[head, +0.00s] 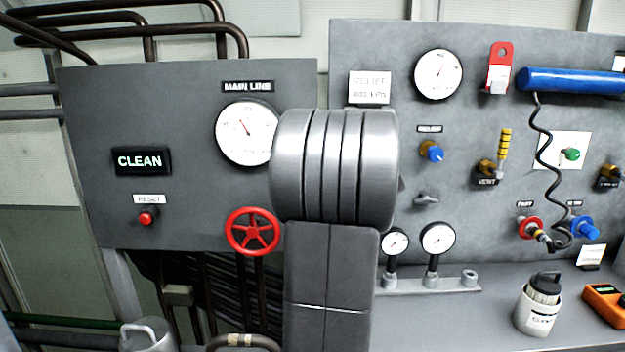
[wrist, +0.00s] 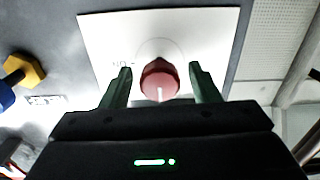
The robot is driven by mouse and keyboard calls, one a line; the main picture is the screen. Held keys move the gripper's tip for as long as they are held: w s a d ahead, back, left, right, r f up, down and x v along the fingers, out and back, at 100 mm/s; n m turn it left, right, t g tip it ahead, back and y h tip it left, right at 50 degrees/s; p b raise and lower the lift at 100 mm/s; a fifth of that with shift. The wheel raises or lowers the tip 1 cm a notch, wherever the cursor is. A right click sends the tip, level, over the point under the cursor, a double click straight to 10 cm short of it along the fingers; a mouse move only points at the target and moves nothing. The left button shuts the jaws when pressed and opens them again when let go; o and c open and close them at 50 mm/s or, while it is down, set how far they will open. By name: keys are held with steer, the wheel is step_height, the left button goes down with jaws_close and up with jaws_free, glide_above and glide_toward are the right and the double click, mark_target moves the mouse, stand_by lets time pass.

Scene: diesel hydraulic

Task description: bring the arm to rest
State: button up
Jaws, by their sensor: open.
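In the wrist view my gripper (wrist: 160,71) is open, with its two dark green fingers apart. A round red knob (wrist: 160,80) on a white plate (wrist: 110,35) shows between the fingers. I cannot tell how far the knob is beyond the fingertips, and I see no contact. In the head view my grey arm links fill the middle, upright in front of the panels. My gripper is not visible in the head view.
My arm hides part of the panels and overlaps the edge of the main line gauge (head: 246,132). A red handwheel (head: 252,232) is close at its left. A blue cylinder (head: 572,80) with a coiled cord is at right. A white canister (head: 537,308) and orange meter (head: 606,302) rest on the bench.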

steer(key=shift+m+p, duration=0.4)
steer(key=shift+m, duration=0.6)
